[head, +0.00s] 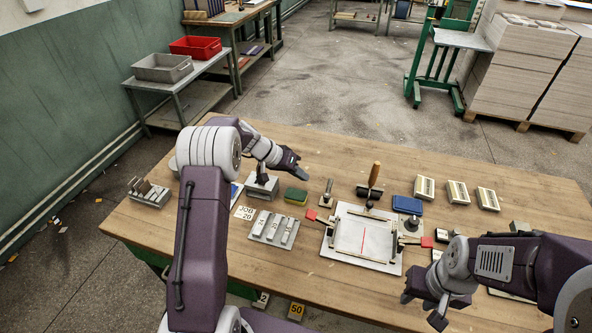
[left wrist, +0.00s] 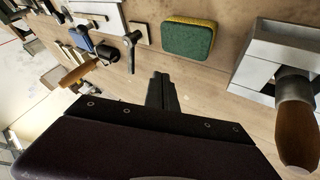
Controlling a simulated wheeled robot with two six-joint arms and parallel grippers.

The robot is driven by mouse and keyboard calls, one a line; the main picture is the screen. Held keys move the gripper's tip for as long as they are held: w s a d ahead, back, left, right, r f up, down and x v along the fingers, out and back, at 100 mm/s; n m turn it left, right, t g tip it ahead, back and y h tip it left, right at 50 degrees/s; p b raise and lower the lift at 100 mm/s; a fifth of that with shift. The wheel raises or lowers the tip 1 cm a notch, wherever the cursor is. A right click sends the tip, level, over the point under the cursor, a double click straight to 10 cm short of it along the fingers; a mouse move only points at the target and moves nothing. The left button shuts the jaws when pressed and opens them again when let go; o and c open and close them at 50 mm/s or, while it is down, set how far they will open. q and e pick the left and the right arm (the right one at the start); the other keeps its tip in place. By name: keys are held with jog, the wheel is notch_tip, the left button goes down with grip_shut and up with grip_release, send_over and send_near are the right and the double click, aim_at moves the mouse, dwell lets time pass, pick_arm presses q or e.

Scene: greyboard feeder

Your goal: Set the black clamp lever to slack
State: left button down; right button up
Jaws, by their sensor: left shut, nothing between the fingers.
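A small upright fitting with a black lever (left wrist: 131,42) stands left of the sponge in the left wrist view. What seems to be the same lever (head: 328,188) shows in the head view, between the sponge and the roller; its exact setting is too small to tell. My left gripper (head: 301,174) is shut and empty above the table's back part, above and behind the sponge. Its closed fingers (left wrist: 162,88) also show in the left wrist view, apart from the lever. My right gripper (head: 421,308) is at the front right, its fingers apart and empty.
A green-yellow sponge (head: 295,196) lies by a grey block (head: 262,187) holding a wooden-handled tool. A wooden-handled roller (head: 374,178) stands behind a white framed board (head: 345,252) with red-tipped side handles. A blue box (head: 407,204) lies right. The front table is mostly bare.

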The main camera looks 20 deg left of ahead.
aim_at(329, 189)
pick_arm(q)
jog(key=x, duration=0.4)
jog(key=shift+a, duration=0.1)
pick_arm(e)
jog(key=shift+a+r, duration=0.1)
jog(key=shift+r, duration=0.05)
pick_arm(q)
jog(key=d, duration=0.2)
jog(key=d+r+p, duration=0.1)
jog(key=d, duration=0.1)
jog(key=shift+s, duration=0.25)
pick_arm(e)
jog(key=shift+r, duration=0.45)
pick_arm(q)
jog(key=shift+a, duration=0.1)
